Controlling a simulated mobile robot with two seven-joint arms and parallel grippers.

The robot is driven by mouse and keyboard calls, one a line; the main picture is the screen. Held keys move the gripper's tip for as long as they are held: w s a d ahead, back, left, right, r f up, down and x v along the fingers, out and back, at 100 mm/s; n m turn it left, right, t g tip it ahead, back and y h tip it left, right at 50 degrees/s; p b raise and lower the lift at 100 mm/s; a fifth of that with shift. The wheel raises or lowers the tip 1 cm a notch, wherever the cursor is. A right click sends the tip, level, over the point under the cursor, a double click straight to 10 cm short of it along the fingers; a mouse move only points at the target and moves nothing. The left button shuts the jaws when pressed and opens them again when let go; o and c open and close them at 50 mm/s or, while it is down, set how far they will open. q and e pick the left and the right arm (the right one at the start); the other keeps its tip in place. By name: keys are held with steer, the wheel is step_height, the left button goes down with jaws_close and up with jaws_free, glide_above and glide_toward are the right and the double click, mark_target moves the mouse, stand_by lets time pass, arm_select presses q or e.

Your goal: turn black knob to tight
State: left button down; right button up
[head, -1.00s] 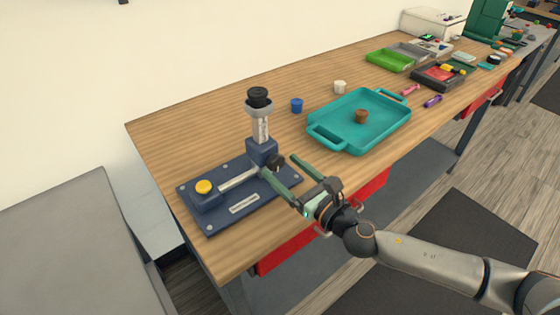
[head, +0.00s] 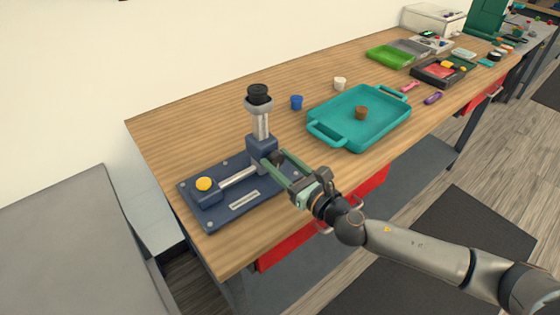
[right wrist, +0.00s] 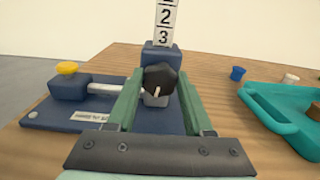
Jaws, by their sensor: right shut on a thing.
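A blue fixture (head: 216,214) sits on the near left of the wooden bench. It has an upright scale post with a black cap (head: 259,94) on top and a yellow button (head: 204,184) on its left block. The black knob (right wrist: 161,78) is on the side of the post's blue block, with a pale mark pointing downward and slightly left. My right gripper (head: 274,160) has its green fingers on either side of this knob and is shut on it. In the head view the fingers partly hide the knob. My left gripper is not in view.
Green and grey trays (head: 388,59) are farther back. The bench's left back area is clear.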

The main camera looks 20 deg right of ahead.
jaws_close()
